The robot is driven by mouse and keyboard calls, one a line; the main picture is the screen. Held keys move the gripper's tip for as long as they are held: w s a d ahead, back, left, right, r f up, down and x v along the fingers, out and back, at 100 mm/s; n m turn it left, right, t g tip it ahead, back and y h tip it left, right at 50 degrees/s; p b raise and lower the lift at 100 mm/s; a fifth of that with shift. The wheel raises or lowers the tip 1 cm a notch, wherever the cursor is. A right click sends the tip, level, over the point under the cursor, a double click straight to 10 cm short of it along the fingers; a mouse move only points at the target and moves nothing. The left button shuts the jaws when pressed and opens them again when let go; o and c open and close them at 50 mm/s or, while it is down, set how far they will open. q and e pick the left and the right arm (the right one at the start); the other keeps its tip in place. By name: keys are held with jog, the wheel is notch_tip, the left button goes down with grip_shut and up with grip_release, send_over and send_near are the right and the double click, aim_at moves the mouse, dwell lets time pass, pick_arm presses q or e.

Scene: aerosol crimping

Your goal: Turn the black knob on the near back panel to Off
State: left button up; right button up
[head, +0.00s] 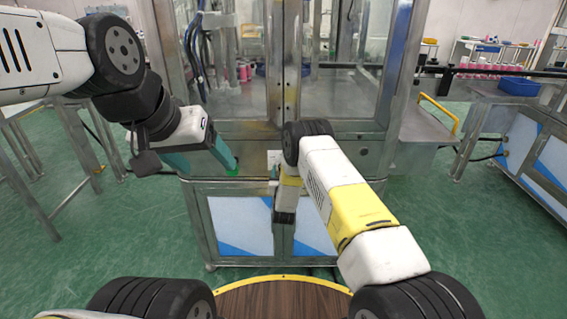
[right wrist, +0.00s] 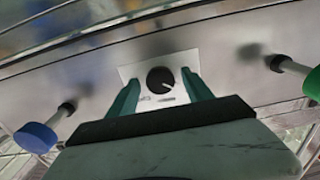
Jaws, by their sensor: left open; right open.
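In the right wrist view, the black knob (right wrist: 160,80) sits on a small white plate (right wrist: 136,71) on a grey metal panel. A white mark on the knob points right and slightly down in that view; the plate's lettering is too small to read. My right gripper (right wrist: 162,92) is open, its two teal fingers on either side of the knob; contact is not clear. In the head view the white plate (head: 273,158) shows beside my right arm, and the knob cannot be made out. My left gripper (head: 235,166) is open, left of the plate, in front of the panel.
In the right wrist view, a blue-capped part (right wrist: 35,137) and a green-capped part (right wrist: 312,85) stick out from the panel on either side. The glass-walled machine (head: 325,95) rises above. A side table (head: 425,125) is at right; green floor is free on both sides.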

jog(key=s, duration=0.7)
jog(key=shift+s, duration=0.35)
